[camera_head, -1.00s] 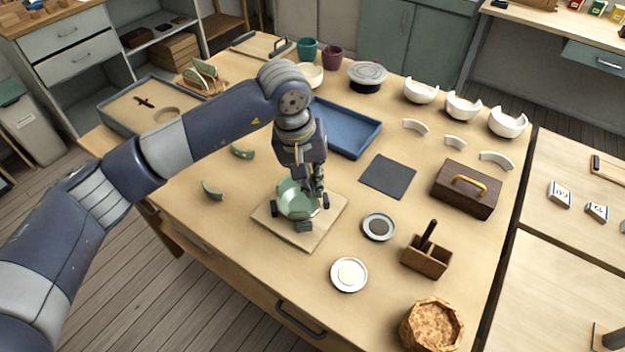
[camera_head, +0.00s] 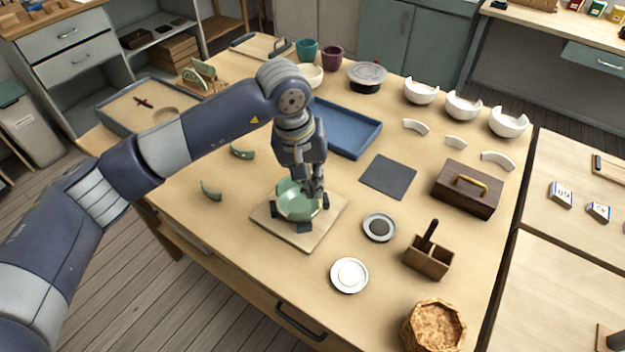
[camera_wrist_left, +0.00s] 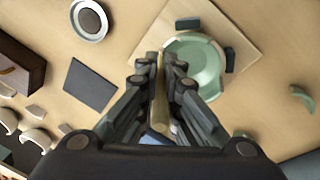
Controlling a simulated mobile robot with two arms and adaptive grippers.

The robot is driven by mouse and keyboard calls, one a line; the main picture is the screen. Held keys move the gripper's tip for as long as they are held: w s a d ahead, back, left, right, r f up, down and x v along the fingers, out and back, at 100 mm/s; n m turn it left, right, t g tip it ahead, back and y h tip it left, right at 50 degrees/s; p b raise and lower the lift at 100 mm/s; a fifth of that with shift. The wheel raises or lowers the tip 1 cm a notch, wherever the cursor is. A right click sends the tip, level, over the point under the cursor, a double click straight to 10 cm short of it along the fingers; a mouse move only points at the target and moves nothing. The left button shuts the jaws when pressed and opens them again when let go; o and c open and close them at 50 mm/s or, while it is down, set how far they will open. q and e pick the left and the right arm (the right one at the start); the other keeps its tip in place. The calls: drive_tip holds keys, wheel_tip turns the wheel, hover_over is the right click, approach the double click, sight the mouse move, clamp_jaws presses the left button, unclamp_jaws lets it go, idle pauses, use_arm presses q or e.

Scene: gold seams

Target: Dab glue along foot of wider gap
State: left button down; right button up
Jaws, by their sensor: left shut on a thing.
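The pale green bowl (camera_head: 293,203) stands on a light wooden board (camera_head: 310,238), held between small dark blocks. Its rim is broken; it also shows in the left wrist view (camera_wrist_left: 196,66). My left gripper (camera_head: 316,188) points down at the bowl's right, far side. It is shut on a thin tan stick-like tool (camera_wrist_left: 159,108), whose tip reaches close to the bowl's edge; I cannot tell whether it touches. The arm and fingers hide part of the rim, and I cannot make out which gap is wider. Two green curved shards (camera_head: 242,152) (camera_head: 211,191) lie left of the board.
A dish with dark contents (camera_head: 379,227), a white dish (camera_head: 348,275) and a wooden caddy (camera_head: 428,257) stand right of the board. A dark mat (camera_head: 388,176), blue tray (camera_head: 346,128) and brown box (camera_head: 466,190) lie farther back.

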use_arm(q)
drive_tip(key=shift+f, duration=0.1)
idle(0.4)
drive_tip(key=shift+b, duration=0.35)
idle(0.3)
drive_tip(key=shift+w, duration=0.1)
drive_tip(key=shift+w+d+r+b, duration=0.15)
drive_tip(key=shift+w+b, duration=0.2)
drive_tip(key=shift+w, duration=0.2)
drive_tip(key=shift+w+r+b, duration=0.15)
drive_tip(key=shift+w+b, duration=0.2)
drive_tip(key=shift+w, duration=0.15)
drive_tip(key=shift+f+b, duration=0.3)
drive_tip(key=shift+b, duration=0.45)
idle(0.6)
drive_tip(key=shift+r, duration=0.2)
idle(0.3)
